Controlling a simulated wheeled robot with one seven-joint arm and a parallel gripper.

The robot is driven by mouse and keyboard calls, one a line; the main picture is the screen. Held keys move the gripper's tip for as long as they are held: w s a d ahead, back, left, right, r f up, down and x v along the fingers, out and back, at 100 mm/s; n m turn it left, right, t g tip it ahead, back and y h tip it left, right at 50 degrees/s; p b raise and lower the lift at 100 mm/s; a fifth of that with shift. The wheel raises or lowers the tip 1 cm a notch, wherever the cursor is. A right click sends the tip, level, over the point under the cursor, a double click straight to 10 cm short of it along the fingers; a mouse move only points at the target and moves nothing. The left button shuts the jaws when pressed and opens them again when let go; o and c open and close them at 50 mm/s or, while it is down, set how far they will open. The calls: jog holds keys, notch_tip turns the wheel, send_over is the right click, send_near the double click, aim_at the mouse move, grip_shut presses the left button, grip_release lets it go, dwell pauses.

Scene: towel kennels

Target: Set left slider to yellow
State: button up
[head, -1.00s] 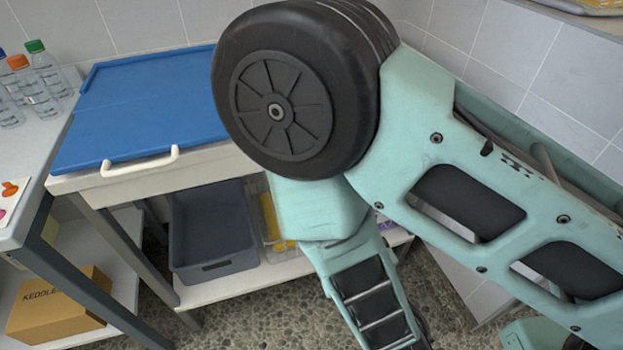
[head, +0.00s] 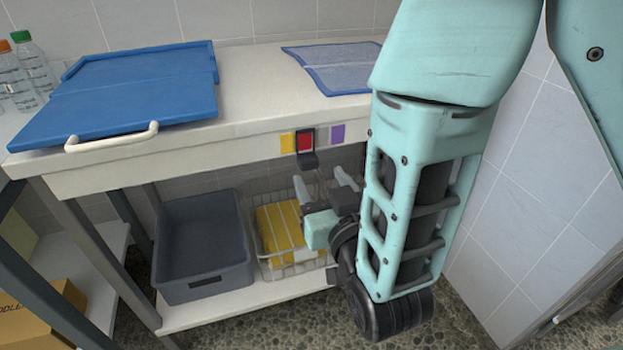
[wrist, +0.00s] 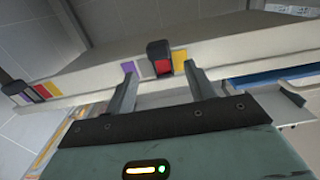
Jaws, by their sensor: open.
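The left slider has a dark knob (head: 307,160) on the white table's front edge. Its frame surrounds the red patch (head: 305,139), between a yellow patch (head: 287,143) on the left and a purple patch (head: 337,134) on the right. My gripper (head: 322,184) is open and empty, just below and in front of the knob. In the wrist view, which looks upside down, the knob (wrist: 158,51) shows between and beyond the fingertips (wrist: 160,72), with purple on its left and yellow on its right. Contact cannot be told.
Another dark slider knob (wrist: 14,88) with colour patches shows in the wrist view. A blue board (head: 130,95) and a blue towel (head: 340,68) lie on the table. Below are a grey bin (head: 203,245) and a wire basket (head: 268,262) with yellow cloth. Tiled wall stands right.

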aim_at(311, 162)
jog(key=shift+f+b+x, duration=0.15)
jog(key=shift+b+x, duration=0.55)
jog(key=shift+b, duration=0.3)
jog(key=shift+f+b+x, duration=0.1)
jog(key=shift+b+x, duration=0.65)
jog(key=shift+b, duration=0.25)
jog(key=shift+r+x, duration=0.2)
jog(key=shift+x, duration=1.35)
jog(key=shift+d, duration=0.1)
